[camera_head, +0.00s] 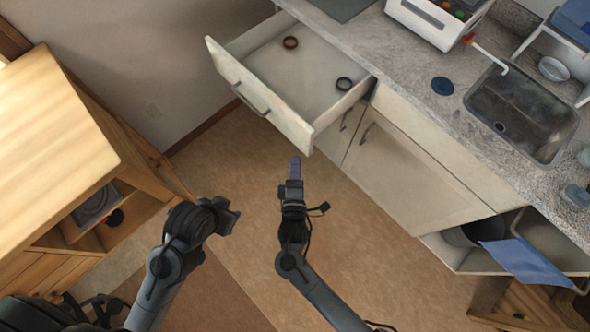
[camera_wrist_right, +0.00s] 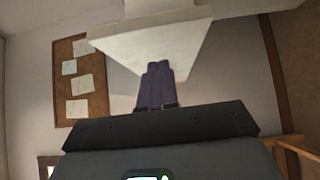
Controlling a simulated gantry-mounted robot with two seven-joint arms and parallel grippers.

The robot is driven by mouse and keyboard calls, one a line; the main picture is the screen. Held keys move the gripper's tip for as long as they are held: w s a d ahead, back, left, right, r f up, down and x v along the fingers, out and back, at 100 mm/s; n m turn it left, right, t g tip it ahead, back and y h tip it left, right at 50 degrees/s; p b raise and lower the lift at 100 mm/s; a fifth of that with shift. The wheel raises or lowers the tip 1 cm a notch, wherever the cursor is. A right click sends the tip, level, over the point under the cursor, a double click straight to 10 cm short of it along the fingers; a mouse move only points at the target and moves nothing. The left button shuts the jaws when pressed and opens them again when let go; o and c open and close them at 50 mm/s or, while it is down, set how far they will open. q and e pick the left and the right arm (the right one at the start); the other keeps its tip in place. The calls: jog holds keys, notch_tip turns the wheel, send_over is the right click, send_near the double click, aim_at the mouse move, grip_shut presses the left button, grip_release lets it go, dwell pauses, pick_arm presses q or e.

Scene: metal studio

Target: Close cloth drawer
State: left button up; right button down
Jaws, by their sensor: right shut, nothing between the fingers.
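A white drawer (camera_head: 258,92) is pulled well out of the counter at the upper middle, with two dark rings inside. A lower pull-out (camera_head: 462,262) also stands open at the lower right, with a blue cloth (camera_head: 526,262) draped over it and a dark pot inside. I cannot tell for sure which is the cloth drawer. My right gripper (camera_head: 295,166), with purple fingers, is shut and empty, just in front of the upper drawer's near corner. The right wrist view shows its closed fingers (camera_wrist_right: 156,84) before a pale panel (camera_wrist_right: 155,45). My left gripper (camera_head: 228,215) is lower left, its fingers unclear.
The grey counter (camera_head: 420,90) holds a sink (camera_head: 522,112) and a white appliance (camera_head: 436,20). A closed cabinet door (camera_head: 410,178) lies between the two open drawers. A wooden cabinet (camera_head: 60,130) stands at the left. The floor between is clear.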

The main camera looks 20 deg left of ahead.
aim_at(306, 146)
jog(key=w+d, duration=0.2)
jog(key=shift+w, duration=0.65)
pick_arm(q)
jog(key=shift+d, duration=0.2)
pick_arm(e)
jog(key=shift+d, duration=0.1)
